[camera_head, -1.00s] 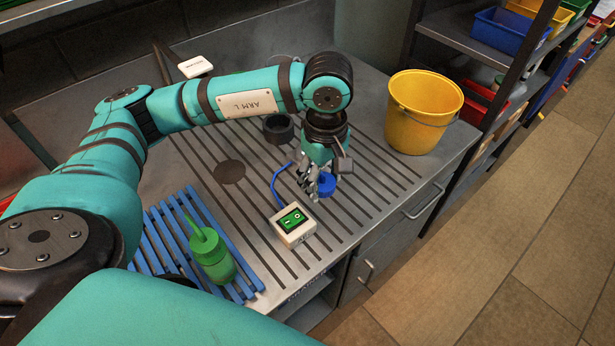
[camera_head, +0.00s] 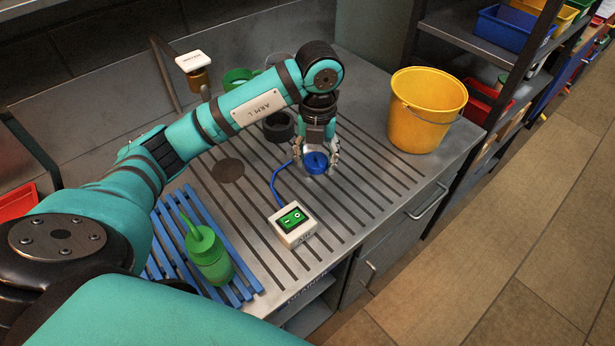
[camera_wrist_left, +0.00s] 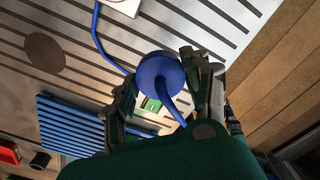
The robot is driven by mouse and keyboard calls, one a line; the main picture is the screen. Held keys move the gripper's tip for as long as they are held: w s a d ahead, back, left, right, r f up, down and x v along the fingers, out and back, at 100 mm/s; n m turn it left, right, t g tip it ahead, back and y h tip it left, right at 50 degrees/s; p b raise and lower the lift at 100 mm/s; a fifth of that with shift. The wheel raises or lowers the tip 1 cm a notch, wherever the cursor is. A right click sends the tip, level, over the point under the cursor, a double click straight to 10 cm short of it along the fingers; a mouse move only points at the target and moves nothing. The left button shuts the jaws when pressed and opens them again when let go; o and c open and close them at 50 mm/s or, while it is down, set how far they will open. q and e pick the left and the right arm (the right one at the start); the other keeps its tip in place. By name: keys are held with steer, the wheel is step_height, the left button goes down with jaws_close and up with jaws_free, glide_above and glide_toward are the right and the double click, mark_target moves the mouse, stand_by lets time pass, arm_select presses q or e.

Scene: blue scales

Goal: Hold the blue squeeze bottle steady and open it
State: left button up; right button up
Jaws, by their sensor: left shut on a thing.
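The blue squeeze bottle (camera_head: 316,163) shows in the head view as a round blue piece under my left gripper (camera_head: 317,152). In the left wrist view, the blue bottle (camera_wrist_left: 158,72) shows a round face and a curved spout, between the two fingers of my left gripper (camera_wrist_left: 160,90). The gripper is shut on it. Most of the bottle's body is hidden, and I cannot tell whether it touches the worktop. My right gripper is not in view.
A switch box (camera_head: 292,225) with a blue cable stands nearby on the grooved worktop. A green squeeze bottle (camera_head: 210,258) stands on a blue rack (camera_head: 180,210). A yellow bucket (camera_head: 425,115) and a black cup (camera_head: 279,127) stand farther back. The worktop's right front is clear.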

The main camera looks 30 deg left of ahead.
mark_target(310, 194)
arm_select(q)
steer(key=n, duration=0.2)
steer(key=a+f+n, duration=0.1)
steer(key=n, duration=0.1)
steer(key=shift+w+a+f+n, duration=0.15)
steer(key=shift+w+n, duration=0.05)
steer(key=shift+n, duration=0.2)
steer(key=shift+f+n, duration=0.1)
steer(key=shift+n, duration=0.3)
steer(key=shift+a+f, duration=0.1)
steer(key=shift+f, duration=0.2)
step_height(310, 194, down, 9)
steer(key=shift+r+p, duration=0.1)
steer(key=shift+p, duration=0.75)
steer(key=shift+f, duration=0.3)
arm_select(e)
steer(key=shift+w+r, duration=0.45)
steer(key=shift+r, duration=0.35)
arm_select(q)
steer(key=shift+f, duration=0.1)
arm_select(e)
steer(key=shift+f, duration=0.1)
arm_select(q)
steer(key=o, duration=1.3)
